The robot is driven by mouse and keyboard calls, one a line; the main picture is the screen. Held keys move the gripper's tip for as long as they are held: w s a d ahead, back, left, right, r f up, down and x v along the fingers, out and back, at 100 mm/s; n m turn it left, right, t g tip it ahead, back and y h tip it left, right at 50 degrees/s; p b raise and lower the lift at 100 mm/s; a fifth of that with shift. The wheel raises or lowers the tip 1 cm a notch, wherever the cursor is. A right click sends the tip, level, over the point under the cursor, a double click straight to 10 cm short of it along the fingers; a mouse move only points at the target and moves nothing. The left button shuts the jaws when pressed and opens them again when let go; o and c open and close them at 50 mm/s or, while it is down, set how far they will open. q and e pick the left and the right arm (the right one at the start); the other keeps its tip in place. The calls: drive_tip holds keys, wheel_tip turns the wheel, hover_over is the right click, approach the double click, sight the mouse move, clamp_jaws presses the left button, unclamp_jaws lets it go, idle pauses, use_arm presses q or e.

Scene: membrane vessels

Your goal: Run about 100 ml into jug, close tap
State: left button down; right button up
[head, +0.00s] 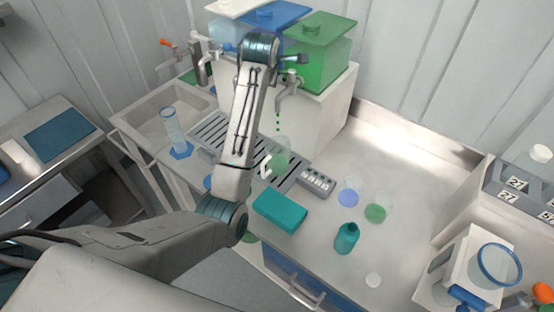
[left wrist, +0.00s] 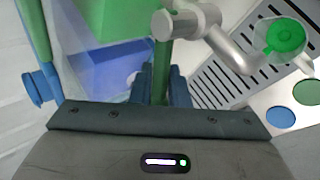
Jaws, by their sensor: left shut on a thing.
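The green tank (head: 322,52) stands on a white block at the back, with a grey metal tap (head: 289,84) on its front. Green drops (head: 278,122) fall in a broken line from the spout. The clear jug (head: 281,150) stands below on the slotted drain. In the left wrist view, the jug (left wrist: 285,38) has green liquid in it; its level cannot be read. My left gripper (left wrist: 162,88) is shut on the tap's green lever (left wrist: 162,62). In the head view, my left gripper (head: 300,58) is at the tap, partly hidden by my wrist. My right gripper is not in view.
A blue tank (head: 274,14) stands left of the green one. A sink (head: 160,108) and a clear cylinder (head: 172,128) on a blue base are left of my arm. The right counter is mostly clear.

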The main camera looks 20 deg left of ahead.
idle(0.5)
use_arm(q)
drive_tip(key=w+m+h, duration=0.1)
drive_tip(key=m, duration=0.1)
drive_tip(key=m+h, duration=0.2)
drive_tip(key=w+m+h, duration=0.1)
drive_tip(key=m+h, duration=0.1)
drive_tip(key=shift+w+g, duration=0.3)
drive_tip(key=shift+g, duration=0.1)
drive_tip(key=c, duration=1.6)
unclamp_jaws()
drive_tip(key=shift+r, duration=0.1)
drive_tip(key=shift+c, duration=0.2)
drive_tip(key=shift+o, duration=1.3)
drive_tip(key=shift+d, duration=0.1)
drive_tip(key=shift+w, duration=0.15)
